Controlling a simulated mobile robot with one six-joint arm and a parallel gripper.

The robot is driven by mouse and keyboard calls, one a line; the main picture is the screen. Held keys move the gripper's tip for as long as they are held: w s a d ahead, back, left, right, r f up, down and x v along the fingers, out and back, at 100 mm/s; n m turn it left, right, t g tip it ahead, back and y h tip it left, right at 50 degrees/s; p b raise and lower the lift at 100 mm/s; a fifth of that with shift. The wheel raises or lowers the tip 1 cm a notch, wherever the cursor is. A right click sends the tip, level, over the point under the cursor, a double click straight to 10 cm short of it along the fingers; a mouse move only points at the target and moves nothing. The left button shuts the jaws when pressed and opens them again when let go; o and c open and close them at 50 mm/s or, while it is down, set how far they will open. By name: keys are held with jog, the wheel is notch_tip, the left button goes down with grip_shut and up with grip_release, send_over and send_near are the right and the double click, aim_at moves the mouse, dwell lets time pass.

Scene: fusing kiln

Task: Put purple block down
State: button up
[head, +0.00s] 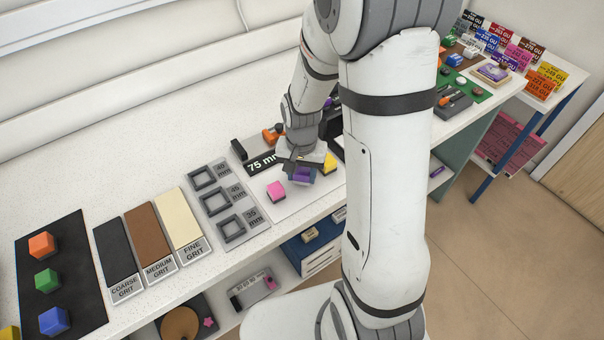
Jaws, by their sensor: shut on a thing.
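The purple block (302,176) is in my gripper (299,168), over the right part of a white board marked "75 mm" (262,163). My gripper is shut on the block. I cannot tell whether the block touches the board or is held just above it. A pink block (276,191) sits on the board to the left of the purple block. A yellow block (330,162) is close on the right, partly hidden by my gripper and arm.
Grey square frames (231,228) lie left of the board, then grit strips (148,244). A black mat (62,281) holds orange, green and blue blocks. Small tools (273,133) lie behind my gripper. My arm hides the bench's middle right. Bare bench lies along the back.

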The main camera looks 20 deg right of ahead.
aim_at(302, 172)
jog(key=shift+f, duration=0.6)
jog(key=shift+f, duration=0.1)
jog(key=shift+f, duration=0.2)
jog(key=o, duration=1)
jog(key=shift+r, duration=0.1)
notch_tip(302, 172, up, 12)
jog(key=s+r+n+t, duration=0.3)
jog(key=s+r+n, duration=0.2)
jog(key=s, duration=0.8)
jog(key=shift+s+d+r+n+b, duration=0.2)
jog(key=shift+s+r+n+b, duration=0.1)
jog(key=shift+r, duration=1.5)
